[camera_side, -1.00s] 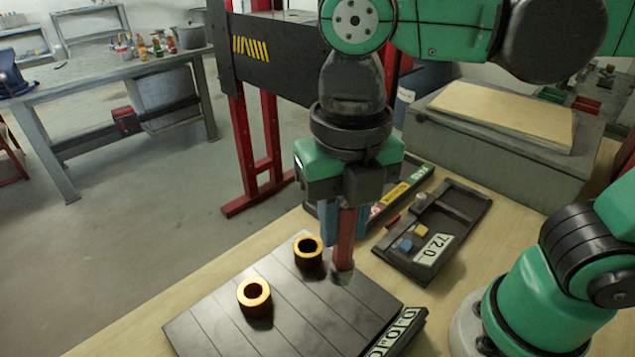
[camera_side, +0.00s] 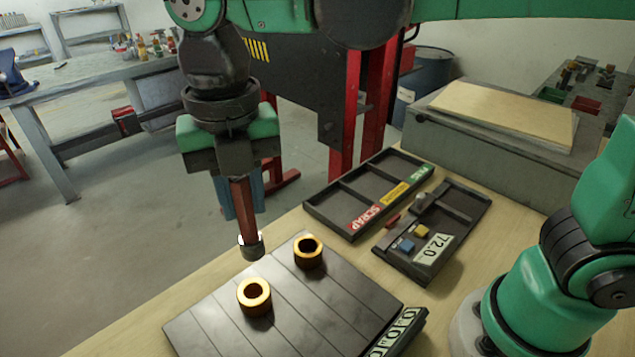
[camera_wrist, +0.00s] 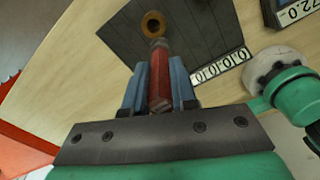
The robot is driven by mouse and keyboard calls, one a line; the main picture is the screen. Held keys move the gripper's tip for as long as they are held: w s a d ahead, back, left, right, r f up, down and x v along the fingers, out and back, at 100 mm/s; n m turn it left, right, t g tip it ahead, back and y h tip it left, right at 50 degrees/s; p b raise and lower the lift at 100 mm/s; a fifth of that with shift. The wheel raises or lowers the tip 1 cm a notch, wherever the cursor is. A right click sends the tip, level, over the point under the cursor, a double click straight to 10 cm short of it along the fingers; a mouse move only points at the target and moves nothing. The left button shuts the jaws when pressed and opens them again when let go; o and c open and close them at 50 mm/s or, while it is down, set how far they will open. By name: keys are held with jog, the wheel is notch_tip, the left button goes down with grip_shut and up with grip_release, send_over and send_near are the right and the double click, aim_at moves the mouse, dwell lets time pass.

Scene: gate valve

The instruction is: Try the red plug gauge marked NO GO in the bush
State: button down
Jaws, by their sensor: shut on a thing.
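My gripper (camera_side: 238,200) is shut on the red plug gauge (camera_side: 244,210), with its blue fingers on either side of the red handle. The gauge hangs roughly upright, its grey end (camera_side: 251,246) pointing down in the air. In the side view it is apart from the two brass-coloured bushes on the dark plate, the front one (camera_side: 254,298) and the back one (camera_side: 308,252). Both are upright with open holes. In the wrist view, the gripper (camera_wrist: 157,88) holds the gauge (camera_wrist: 159,75), and one bush (camera_wrist: 153,24) shows just beyond its end. No marking is readable on the gauge.
The dark slatted plate (camera_side: 290,330) has a number display (camera_side: 395,335) at its edge. A divided tray (camera_side: 345,190) with a red SCRAP label and a smaller tray (camera_side: 450,225) marked 72.0, holding small blocks, stand behind right. A grey block (camera_side: 500,150) stands beyond.

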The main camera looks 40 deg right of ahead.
aim_at(242, 249)
jog(key=shift+w+a+f, duration=0.1)
jog(key=shift+w+f, duration=0.1)
jog(key=shift+f, duration=1.1)
jog(key=shift+w+a+f, duration=0.1)
jog(key=shift+w+f, duration=0.1)
jog(key=shift+f, duration=1.05)
jog(key=shift+w+a+f, duration=0.1)
jog(key=shift+w+f, duration=0.1)
jog(key=shift+f, duration=1.1)
jog(key=shift+f, duration=0.25)
dwell(3.9)
